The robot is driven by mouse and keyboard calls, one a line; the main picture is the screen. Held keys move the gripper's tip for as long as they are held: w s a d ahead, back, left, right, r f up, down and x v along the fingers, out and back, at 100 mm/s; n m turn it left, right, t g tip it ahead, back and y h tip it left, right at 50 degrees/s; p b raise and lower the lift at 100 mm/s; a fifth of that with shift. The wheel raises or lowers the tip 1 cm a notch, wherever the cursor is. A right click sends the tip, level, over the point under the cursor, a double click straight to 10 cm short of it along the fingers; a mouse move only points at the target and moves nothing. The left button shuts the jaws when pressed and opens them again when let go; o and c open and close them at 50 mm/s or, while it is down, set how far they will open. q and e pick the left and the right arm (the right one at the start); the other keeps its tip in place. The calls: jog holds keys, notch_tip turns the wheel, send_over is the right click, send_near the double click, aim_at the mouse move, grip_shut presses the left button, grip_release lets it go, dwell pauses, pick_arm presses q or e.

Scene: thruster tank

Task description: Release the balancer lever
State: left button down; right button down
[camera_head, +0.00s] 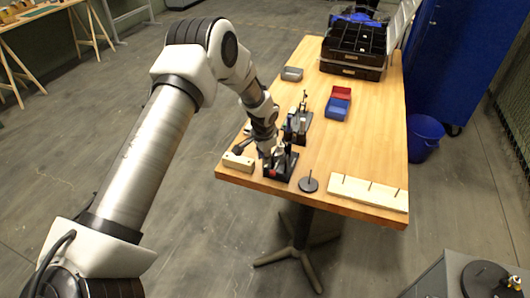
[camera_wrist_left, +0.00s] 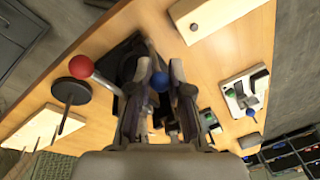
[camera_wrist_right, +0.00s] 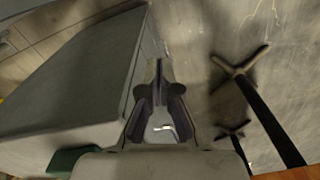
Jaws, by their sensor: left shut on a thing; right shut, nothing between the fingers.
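A fixture on a black base (camera_head: 280,170) stands near the table's front left corner. My left gripper (camera_head: 266,148) is down at this fixture. In the left wrist view a blue ball knob (camera_wrist_left: 160,82) shows between my left fingers (camera_wrist_left: 160,74), which are shut on what looks like its lever. A red ball knob (camera_wrist_left: 82,67) on a pale rod sticks out beside them. The fingers hide much of the fixture. My right gripper (camera_wrist_right: 160,88) is shut and empty, away from the table, and does not show in the head view.
On the table (camera_head: 372,140) are a wooden block (camera_head: 237,161), a black disc with a peg (camera_head: 309,184), a pegged board (camera_head: 368,192), a second fixture (camera_head: 299,125), red (camera_head: 341,92) and blue bins (camera_head: 337,109). A blue bucket (camera_head: 424,137) stands right of the table.

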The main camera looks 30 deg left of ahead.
pick_arm(q)
jog(key=shift+s+t, duration=0.35)
jog(key=shift+t, duration=0.25)
jog(key=shift+d, duration=0.1)
jog(key=c, duration=1.1)
grip_release()
jog(key=shift+o, duration=0.2)
jog(key=v, duration=1.2)
